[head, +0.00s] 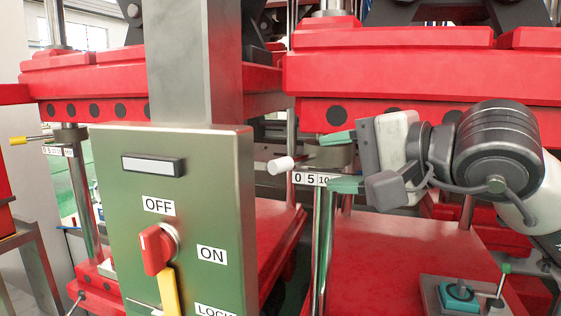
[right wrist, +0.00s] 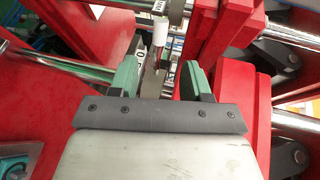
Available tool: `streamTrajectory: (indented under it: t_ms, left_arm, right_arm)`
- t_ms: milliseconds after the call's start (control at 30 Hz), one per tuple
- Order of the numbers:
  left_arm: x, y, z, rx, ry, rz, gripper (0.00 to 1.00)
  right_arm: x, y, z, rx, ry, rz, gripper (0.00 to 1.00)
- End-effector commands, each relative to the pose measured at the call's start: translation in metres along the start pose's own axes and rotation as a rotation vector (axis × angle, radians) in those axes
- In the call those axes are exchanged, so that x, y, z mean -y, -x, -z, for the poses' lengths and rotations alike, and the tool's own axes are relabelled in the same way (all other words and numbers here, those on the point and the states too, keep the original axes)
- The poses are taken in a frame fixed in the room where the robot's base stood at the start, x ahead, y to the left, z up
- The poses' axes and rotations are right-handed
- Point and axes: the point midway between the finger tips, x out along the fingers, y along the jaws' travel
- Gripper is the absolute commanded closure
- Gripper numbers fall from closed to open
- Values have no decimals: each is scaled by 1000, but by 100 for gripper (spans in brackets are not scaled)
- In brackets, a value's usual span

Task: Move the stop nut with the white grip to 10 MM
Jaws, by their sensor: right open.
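The white grip (head: 281,165) of the stop nut points left from a steel post, just above a scale plate (head: 312,179) marked 0, 5, 10. The nut itself is largely hidden, so I cannot read its exact mark. My right gripper (head: 342,161) is open at the post, with one green fingertip above the scale's level and one beside its right end. In the right wrist view the white grip (right wrist: 162,28) lies beyond the green fingertips, roughly in line with the gap between them. I see nothing held. My left gripper is not in view.
A green control box (head: 185,215) with a red OFF/ON switch (head: 157,250) stands close at front left. Another post at far left carries a yellow grip (head: 18,140) and scale. Red press plates (head: 430,75) hang above. A small lever panel (head: 462,295) sits lower right.

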Motion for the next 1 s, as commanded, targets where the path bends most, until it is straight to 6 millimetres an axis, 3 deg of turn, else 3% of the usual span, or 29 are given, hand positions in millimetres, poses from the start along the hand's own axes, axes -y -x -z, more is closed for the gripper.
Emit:
streamTrajectory:
  t_ms: [533, 700, 1000]
  left_arm:
    - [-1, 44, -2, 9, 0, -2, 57]
    - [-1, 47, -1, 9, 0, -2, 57]
    - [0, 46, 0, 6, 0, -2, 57]
  right_arm:
    - [2, -90, -2, 6, -5, -3, 52]
    - [0, -102, -2, 5, -4, -1, 52]
    - [-1, -103, -1, 5, -3, -1, 55]
